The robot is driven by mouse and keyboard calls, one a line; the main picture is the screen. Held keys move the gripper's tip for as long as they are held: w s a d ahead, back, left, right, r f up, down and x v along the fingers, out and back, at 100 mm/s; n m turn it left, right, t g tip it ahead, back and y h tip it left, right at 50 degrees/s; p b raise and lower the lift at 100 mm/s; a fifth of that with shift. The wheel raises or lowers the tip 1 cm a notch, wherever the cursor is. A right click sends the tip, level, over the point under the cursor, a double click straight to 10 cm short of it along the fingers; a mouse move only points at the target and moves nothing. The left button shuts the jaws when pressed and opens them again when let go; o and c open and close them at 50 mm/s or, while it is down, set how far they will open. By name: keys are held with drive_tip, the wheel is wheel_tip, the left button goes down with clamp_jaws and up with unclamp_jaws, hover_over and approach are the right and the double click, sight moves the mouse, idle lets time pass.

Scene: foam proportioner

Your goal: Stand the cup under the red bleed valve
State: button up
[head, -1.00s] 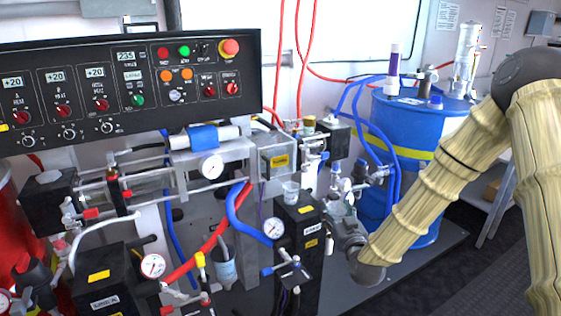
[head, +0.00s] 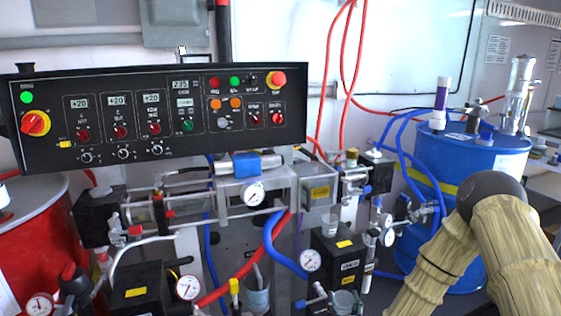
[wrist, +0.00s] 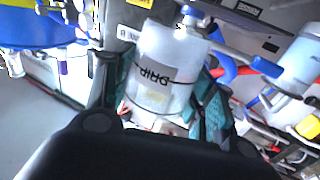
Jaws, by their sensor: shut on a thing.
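My gripper (wrist: 158,100) shows in the wrist view, with its two teal-padded fingers closed on either side of a whitish translucent cup (wrist: 165,58). The cup carries a dark "DRIP" label that reads upside down in this view. In the head view my gripper and the held cup are out of sight; only my sleeved arm shows at lower right. Small red valve handles (head: 135,231) sit on the pipework left of centre in the head view. I cannot tell which is the bleed valve.
A black control panel (head: 160,115) spans the upper left. A red drum (head: 40,240) stands at left and a blue drum (head: 460,160) at right. A small clear cup (head: 329,223) is on the black pump unit. A container (head: 256,298) with tools stands low. Hoses and gauges crowd the middle.

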drive_tip(key=shift+s+a+f, duration=0.4)
drive_tip(key=shift+f, duration=0.25)
drive_tip(key=s+r+p, duration=0.3)
drive_tip(key=r+p, duration=0.4)
drive_tip(key=r, duration=0.2)
drive_tip(key=s+r+p, duration=0.3)
drive_tip(key=r+p, duration=0.4)
drive_tip(key=r, duration=0.2)
drive_tip(key=shift+p, duration=0.35)
drive_tip(key=shift+s+f, duration=0.1)
